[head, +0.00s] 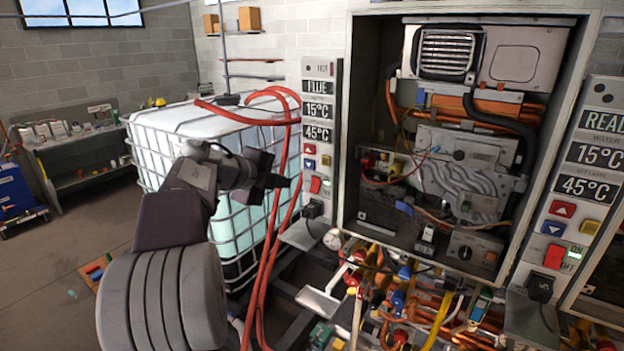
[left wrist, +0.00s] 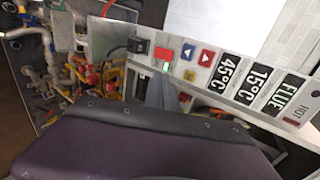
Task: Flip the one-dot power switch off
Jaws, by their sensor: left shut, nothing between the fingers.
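The left control panel (head: 319,140) reads FLUE, 15°C and 45°C. Its red power switch (head: 315,185) sits low on it, below the red up, blue down and yellow buttons. My left gripper (head: 284,182) is shut and empty, its tip just left of this switch. In the left wrist view the red switch (left wrist: 164,53) shows with a green light beside it, and the gripper's tip (left wrist: 162,84) is close by. I cannot tell whether they touch. The right panel (head: 584,185), reading READ…, has its own red switch (head: 554,256) marked ON and OFF. My right gripper is out of view.
An open heater cabinet (head: 353,130) stands between the panels. Red hoses (head: 272,235) hang in front of a caged white tank (head: 165,130) on the left. Pipes and valves (head: 400,300) crowd below the cabinet. A black plug (head: 313,208) sits under the left switch.

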